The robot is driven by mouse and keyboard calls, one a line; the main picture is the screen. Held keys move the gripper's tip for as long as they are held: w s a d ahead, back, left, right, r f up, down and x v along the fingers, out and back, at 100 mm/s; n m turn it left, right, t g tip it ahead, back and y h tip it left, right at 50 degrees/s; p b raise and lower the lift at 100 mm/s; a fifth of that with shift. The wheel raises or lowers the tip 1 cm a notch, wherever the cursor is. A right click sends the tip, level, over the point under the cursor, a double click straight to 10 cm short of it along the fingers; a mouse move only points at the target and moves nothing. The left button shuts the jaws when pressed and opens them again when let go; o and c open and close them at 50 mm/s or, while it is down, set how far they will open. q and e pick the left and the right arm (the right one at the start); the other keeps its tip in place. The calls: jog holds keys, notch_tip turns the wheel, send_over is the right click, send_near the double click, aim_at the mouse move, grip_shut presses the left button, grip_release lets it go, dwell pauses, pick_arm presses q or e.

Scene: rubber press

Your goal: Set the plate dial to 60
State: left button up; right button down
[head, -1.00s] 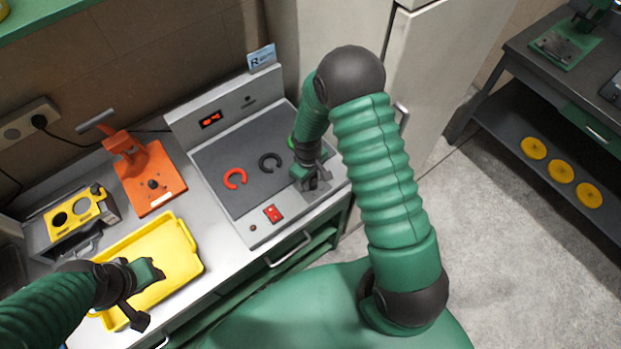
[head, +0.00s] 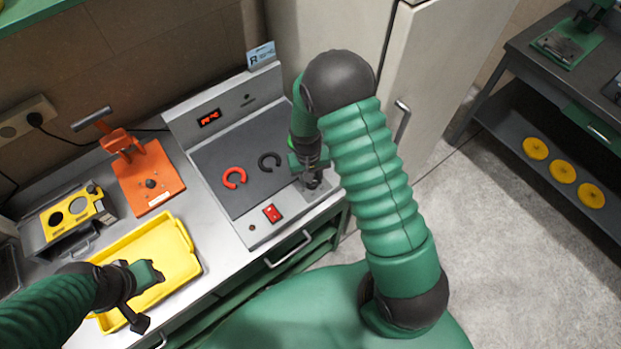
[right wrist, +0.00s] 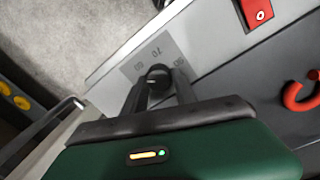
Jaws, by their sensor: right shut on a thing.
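The plate dial (right wrist: 158,74) is a small black knob on a grey scale panel of the press, with printed numbers around it that look like 60, 70 and 80. Where its pointer stands I cannot tell. My right gripper (right wrist: 160,88) is shut on the dial, one finger on each side. In the head view my right gripper (head: 313,184) points down at the front right corner of the plate unit (head: 205,190) and hides the dial. The unit's red display (head: 209,118) is too small to read. My left gripper (head: 148,298) is open and empty over the yellow tray (head: 185,235).
A red C-ring (head: 234,178) and a black C-ring (head: 270,161) lie on the dark plate. A red switch (head: 272,212) is at its front edge. An orange press (head: 148,180) and a yellow-topped box (head: 72,212) stand to the left.

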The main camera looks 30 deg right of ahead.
jog(key=m, duration=0.4)
jog(key=shift+d+m, duration=0.1)
jog(key=shift+m, duration=0.2)
jog(key=shift+w, duration=0.1)
dwell(0.4)
jog(key=c, duration=1)
grip_release()
jog(key=shift+r, duration=0.15)
notch_tip(320, 180, up, 16)
jog(key=b, duration=0.2)
jog(key=shift+w+a+r+b, duration=0.25)
jog(key=shift+w+a+b, duration=0.1)
